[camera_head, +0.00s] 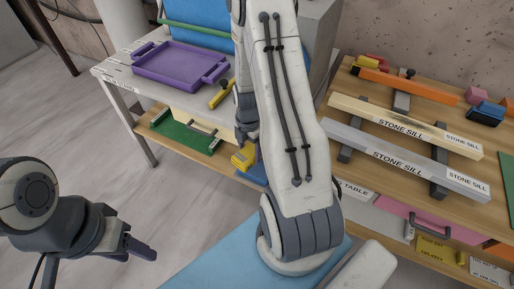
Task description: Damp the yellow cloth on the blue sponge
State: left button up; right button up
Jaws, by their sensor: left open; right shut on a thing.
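My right gripper (246,144) is shut on the yellow cloth (242,157), which looks like a small folded bundle. My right arm crosses the middle of the view and hides part of the gripper. A flat blue thing (252,176) shows just below the cloth, partly hidden by my arm; I cannot tell whether it is the blue sponge, or whether the cloth touches it. My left gripper (141,251) is open and empty at lower left, over the floor and away from the tables.
A purple tray (178,66) and a yellow-and-black tool (222,94) are on the left table. A green board (184,134) lies on its lower shelf. On the right bench, two stone sills (405,157) lie on dark supports; an orange bar (410,84) lies behind.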

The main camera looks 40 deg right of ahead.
jog(key=d+n, duration=0.1)
jog(key=s+d+n, duration=0.1)
jog(key=n, duration=0.1)
jog(key=shift+d+f, duration=0.15)
jog(key=shift+d, duration=0.05)
notch_tip(320, 180, down, 6)
jog(key=b, duration=0.5)
jog(key=shift+b, duration=0.3)
jog(key=shift+f+b, duration=0.35)
jog(key=shift+f, duration=0.1)
dwell(0.7)
dwell(1.1)
notch_tip(320, 180, up, 7)
jog(key=p, duration=0.6)
jog(key=shift+p, duration=0.35)
dwell(0.5)
